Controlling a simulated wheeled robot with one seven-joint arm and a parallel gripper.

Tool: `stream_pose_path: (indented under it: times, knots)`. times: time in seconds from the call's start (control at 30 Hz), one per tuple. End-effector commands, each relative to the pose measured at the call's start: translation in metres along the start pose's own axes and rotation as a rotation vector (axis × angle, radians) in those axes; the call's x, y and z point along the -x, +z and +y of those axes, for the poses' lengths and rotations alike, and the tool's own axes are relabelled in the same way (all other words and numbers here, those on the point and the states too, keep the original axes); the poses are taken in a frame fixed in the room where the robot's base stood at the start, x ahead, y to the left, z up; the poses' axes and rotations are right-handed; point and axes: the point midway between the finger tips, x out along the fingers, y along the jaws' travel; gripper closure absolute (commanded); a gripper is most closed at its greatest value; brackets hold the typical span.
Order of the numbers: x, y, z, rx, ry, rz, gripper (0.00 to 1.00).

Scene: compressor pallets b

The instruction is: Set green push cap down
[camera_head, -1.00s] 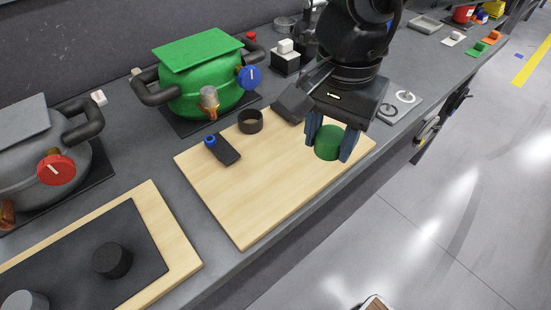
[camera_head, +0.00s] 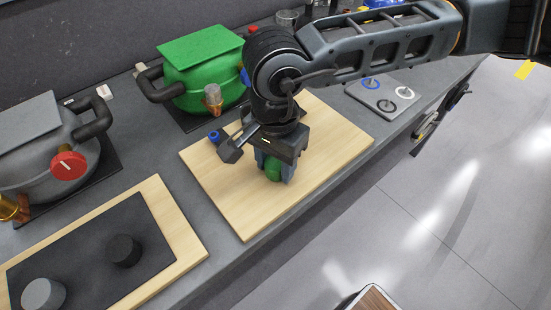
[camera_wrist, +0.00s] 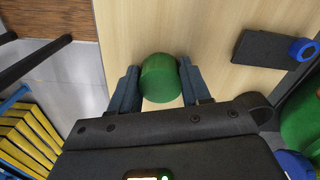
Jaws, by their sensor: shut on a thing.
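The green push cap (camera_head: 273,170) is a short green cylinder, held between the fingers of my gripper (camera_head: 274,166) over the light wooden board (camera_head: 330,150). In the wrist view the green push cap (camera_wrist: 160,76) sits between the two blue-grey fingers of my gripper (camera_wrist: 160,88), with the wooden board (camera_wrist: 190,25) behind it. I cannot tell whether the cap touches the board. My arm hides part of the board's far side.
A dark block with a blue ring (camera_wrist: 275,48) lies on the board. The green compressor (camera_head: 190,70) stands behind it. A grey tray with rings (camera_head: 385,95) is at right. A dark mat (camera_head: 85,265) with a black cap (camera_head: 123,250) and a grey cap (camera_head: 43,294) is at lower left.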

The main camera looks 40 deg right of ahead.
Motion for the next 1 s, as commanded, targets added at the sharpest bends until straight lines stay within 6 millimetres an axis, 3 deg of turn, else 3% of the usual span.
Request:
stream_pose_path:
  times: [0.33, 0.37, 0.6, 1.0]
  knots:
    - [-0.0042, 0.0, 0.0, 0.001, 0.0, 0.0, 0.89]
    - [-0.003, 0.0, 0.0, 0.001, 0.0, 0.0, 0.51]
    - [-0.0024, 0.0, 0.0, 0.0, 0.0, 0.0, 0.28]
    - [0.004, 0.0, -0.0001, 0.0, 0.0, -0.001, 0.27]
